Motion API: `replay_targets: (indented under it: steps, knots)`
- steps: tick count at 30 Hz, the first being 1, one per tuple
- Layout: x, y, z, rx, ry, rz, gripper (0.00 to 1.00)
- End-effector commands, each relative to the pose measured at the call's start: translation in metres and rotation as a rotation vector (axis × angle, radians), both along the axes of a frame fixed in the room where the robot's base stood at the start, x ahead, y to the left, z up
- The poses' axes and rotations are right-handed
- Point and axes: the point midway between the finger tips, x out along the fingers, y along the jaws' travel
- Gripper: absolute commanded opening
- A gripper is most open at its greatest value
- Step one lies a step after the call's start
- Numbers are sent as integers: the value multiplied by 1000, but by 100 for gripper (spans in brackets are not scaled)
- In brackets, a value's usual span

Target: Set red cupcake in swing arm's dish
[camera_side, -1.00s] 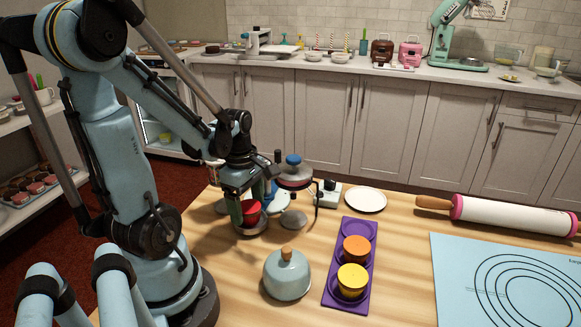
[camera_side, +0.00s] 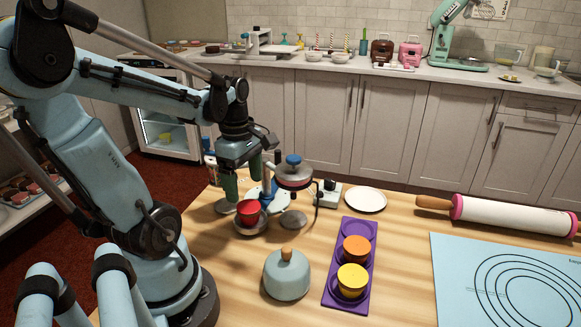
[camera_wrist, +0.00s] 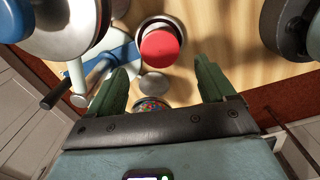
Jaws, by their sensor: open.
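The red cupcake (camera_side: 249,211) sits upright in the swing arm's dish (camera_side: 247,230) at the left of the table. In the wrist view the cupcake (camera_wrist: 160,48) shows from above, with the dish rim (camera_wrist: 143,27) around it. My gripper (camera_side: 243,182) is above the cupcake, apart from it, with its green fingers spread. In the wrist view the gripper (camera_wrist: 165,88) is open and nothing is between its fingers.
The turntable stand (camera_side: 293,178) with a blue knob is right of the gripper. A purple tray (camera_side: 334,292) holds orange (camera_side: 356,249) and yellow (camera_side: 352,281) cupcakes; its far spot is empty. A domed lid (camera_side: 286,276), a white plate (camera_side: 366,200) and a rolling pin (camera_side: 510,215) are nearby.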

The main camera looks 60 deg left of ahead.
Motion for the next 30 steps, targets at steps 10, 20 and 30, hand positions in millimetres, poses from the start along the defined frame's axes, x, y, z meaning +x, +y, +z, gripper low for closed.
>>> replay_targets:
  steps: [10,20,30]
  knots:
    - [-1,2,44,0,0,1,83]
    - [-1,2,60,0,0,1,83]
    - [0,-1,60,-1,-6,-25,83]
